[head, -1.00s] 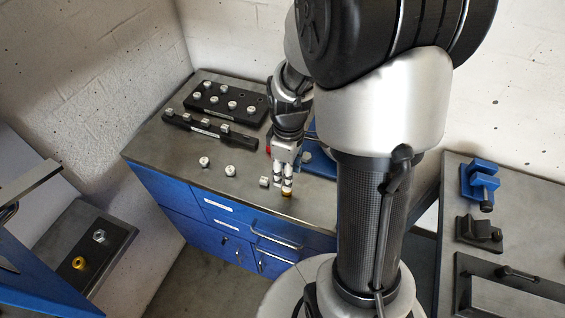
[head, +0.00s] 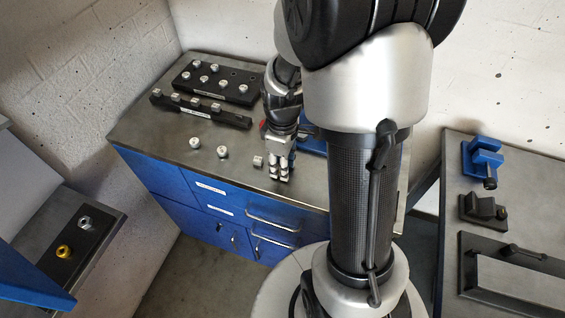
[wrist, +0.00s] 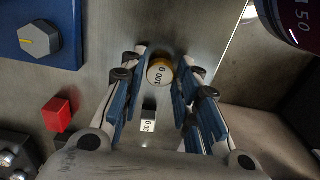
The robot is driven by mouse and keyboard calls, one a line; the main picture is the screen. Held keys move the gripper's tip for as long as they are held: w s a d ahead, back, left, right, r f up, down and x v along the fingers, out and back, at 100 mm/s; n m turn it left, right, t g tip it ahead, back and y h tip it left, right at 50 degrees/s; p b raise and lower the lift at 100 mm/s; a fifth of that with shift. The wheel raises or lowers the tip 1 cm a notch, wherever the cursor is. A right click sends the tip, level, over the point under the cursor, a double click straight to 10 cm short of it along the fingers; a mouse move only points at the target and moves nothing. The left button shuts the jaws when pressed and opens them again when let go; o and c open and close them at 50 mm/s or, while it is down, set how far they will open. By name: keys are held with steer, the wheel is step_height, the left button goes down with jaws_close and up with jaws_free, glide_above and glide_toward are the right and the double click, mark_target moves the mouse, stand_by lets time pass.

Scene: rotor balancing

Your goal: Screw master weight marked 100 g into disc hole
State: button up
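The master weight marked 100 g (wrist: 160,74) stands upright on the bench, its white label facing up and a brass-coloured rim around it. My gripper (wrist: 162,66) is around it, one blue-padded finger on each side. The fingers look apart, with a thin gap beside the weight; firm contact is not visible. In the head view my gripper (head: 280,175) is low over the bench and hides the weight. A smaller labelled weight (wrist: 148,126) lies between the fingers' bases in the wrist view. I cannot make out the disc or its hole.
Two loose weights (head: 195,143) (head: 222,152) and another (head: 258,161) stand left of my gripper. Black racks (head: 218,82) (head: 200,108) hold several weights behind. A blue box with a dial (wrist: 45,32) and a red block (wrist: 57,114) are close by. The bench front is clear.

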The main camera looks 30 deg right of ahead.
jaws_close()
step_height(320, 180, up, 5)
steer(key=p, duration=0.4)
steer(key=shift+r, duration=0.1)
